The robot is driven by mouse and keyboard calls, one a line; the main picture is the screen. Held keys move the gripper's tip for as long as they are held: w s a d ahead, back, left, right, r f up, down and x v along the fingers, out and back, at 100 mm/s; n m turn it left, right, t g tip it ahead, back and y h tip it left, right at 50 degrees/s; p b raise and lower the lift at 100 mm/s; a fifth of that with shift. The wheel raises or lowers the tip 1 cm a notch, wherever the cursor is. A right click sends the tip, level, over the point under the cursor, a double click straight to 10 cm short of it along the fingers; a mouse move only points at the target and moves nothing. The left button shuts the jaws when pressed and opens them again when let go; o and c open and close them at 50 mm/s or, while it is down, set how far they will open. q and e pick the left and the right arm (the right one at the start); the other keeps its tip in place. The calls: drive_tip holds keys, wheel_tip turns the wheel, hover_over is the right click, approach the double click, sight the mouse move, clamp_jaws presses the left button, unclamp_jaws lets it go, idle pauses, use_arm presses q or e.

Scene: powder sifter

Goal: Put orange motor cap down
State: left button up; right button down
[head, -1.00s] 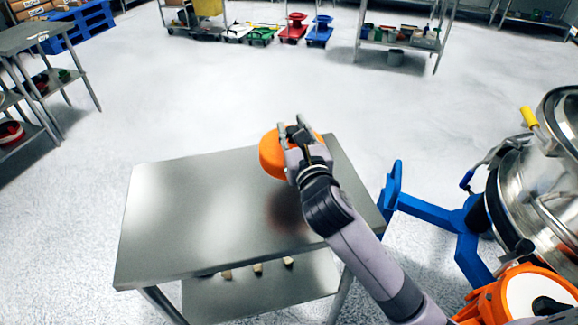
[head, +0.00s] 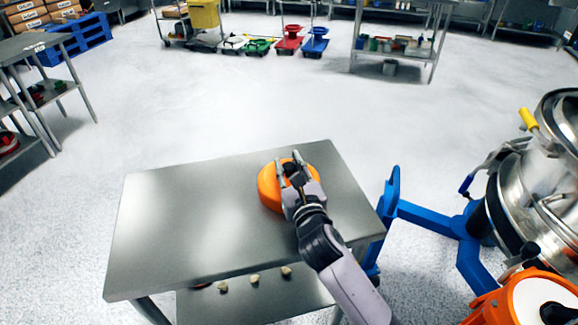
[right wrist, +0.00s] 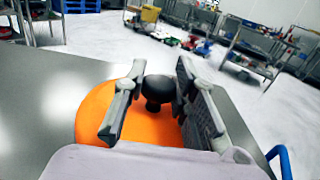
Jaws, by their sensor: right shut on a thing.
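The orange motor cap (head: 268,190) is a round orange disc with a black knob on top. It is level over the right part of the steel table (head: 180,225), resting on it or just above it; I cannot tell which. My right gripper (head: 289,165) comes down over the cap and is shut on its black knob. In the right wrist view the two fingers of my right gripper (right wrist: 160,78) stand on either side of the black knob, with the orange cap (right wrist: 98,108) below. My left gripper is not in view.
The sifter, with a steel drum (head: 530,190), blue base (head: 470,245) and orange motor housing (head: 490,305), stands right of the table. The table's left half is clear. Small pale pieces (head: 254,278) lie on its lower shelf. Open floor (head: 250,95) lies beyond.

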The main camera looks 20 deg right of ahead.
drive_tip(key=c, duration=1.3)
unclamp_jaws()
drive_tip(key=shift+r, duration=0.15)
drive_tip(key=s, duration=1.2)
drive_tip(key=shift+a+b, duration=0.2)
drive_tip(key=shift+b, duration=0.1)
